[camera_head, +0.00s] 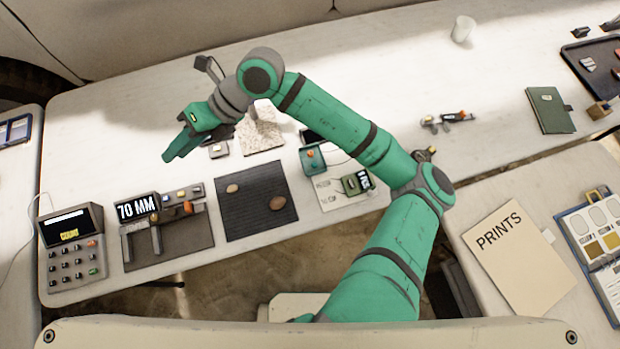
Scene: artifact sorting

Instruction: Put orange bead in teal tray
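My gripper (180,148) is at the upper left, above the table behind the number display, with its green fingers pointing down and left. I cannot tell whether the fingers are apart, or whether anything is between them. A small teal piece (312,161), which may be the teal tray, lies right of the dark mat. My gripper is well to its left. Small orange spots show on the measuring device (188,207) and on a small gadget (462,115) at the right.
A dark ribbed mat (250,220) holds two brown oval pieces. A keypad device (72,248) and a "70 MM" display (137,207) stand left. A speckled slab (262,140) lies behind the mat. A green book (549,110) and white cup (463,29) are right. The back table is mostly clear.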

